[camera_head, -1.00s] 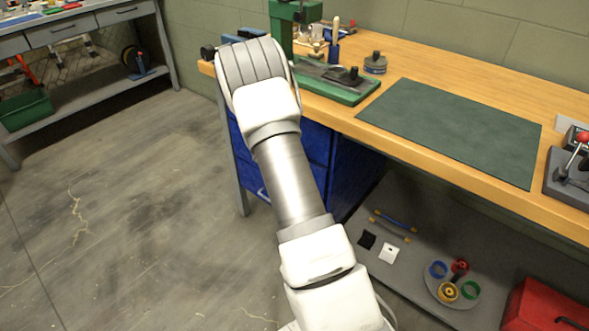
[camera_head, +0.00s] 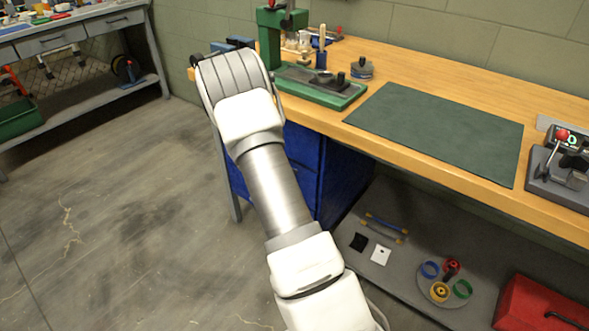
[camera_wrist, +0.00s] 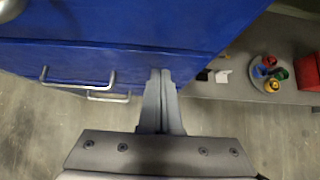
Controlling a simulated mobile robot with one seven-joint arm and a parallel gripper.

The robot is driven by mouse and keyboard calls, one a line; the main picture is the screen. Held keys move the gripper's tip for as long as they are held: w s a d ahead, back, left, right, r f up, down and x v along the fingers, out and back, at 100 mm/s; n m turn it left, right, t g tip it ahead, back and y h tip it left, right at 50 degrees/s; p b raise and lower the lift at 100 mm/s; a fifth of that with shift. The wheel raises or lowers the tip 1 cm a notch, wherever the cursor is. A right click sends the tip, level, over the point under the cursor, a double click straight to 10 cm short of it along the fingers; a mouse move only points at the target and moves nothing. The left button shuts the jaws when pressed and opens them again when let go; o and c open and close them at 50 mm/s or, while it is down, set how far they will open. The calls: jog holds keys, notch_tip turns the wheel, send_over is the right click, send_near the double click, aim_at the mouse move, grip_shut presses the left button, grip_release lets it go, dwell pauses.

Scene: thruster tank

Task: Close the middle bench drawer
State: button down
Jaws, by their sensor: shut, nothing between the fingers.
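The blue drawer unit (camera_head: 343,182) stands under the left end of the wooden bench, its front partly hidden by my arm. In the wrist view, blue drawer fronts (camera_wrist: 150,30) fill the top, with two metal bar handles, one (camera_wrist: 78,78) at the left and another (camera_wrist: 108,97) just below it. I cannot tell which front is the middle drawer or how far it stands out. My gripper (camera_wrist: 160,74) is shut and empty, its fingertips at the blue front's lower edge, right of the handles; contact is unclear. The head view does not show the gripper.
The bench top (camera_head: 410,85) carries a green mat (camera_head: 435,130) and a green press (camera_head: 270,40). A low grey shelf (camera_head: 400,275) right of the drawers holds a round tray of coloured parts and a red toolbox (camera_head: 540,305). Floor at left (camera_head: 110,210) is clear.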

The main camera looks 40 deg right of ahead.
jog(key=a+f+p+v, duration=0.1)
jog(key=p+v, duration=0.2)
jog(key=v, duration=0.8)
jog(key=s+a+r+m+y, duration=0.1)
jog(key=s+a+r+m, duration=0.2)
jog(key=s+r+m, duration=0.45)
jog(key=s+a+r+m+y, duration=0.2)
jog(key=s+a+r+m, duration=0.15)
jog(key=r, duration=0.65)
jog(key=s+a+r+m+t+y+p, duration=0.1)
jog(key=s+a+r+m+t+y, duration=0.15)
jog(key=s+a+r+m, duration=0.4)
jog(key=s+a+r+m+t+y, duration=0.1)
jog(key=s+a+r+m+y, duration=0.25)
jog(key=s+a, duration=0.55)
notch_tip(320, 180, up, 18)
jog(key=s+d+p, duration=0.2)
jog(key=p, duration=1.6)
jog(key=shift+m+g, duration=0.3)
jog(key=shift+g, duration=0.05)
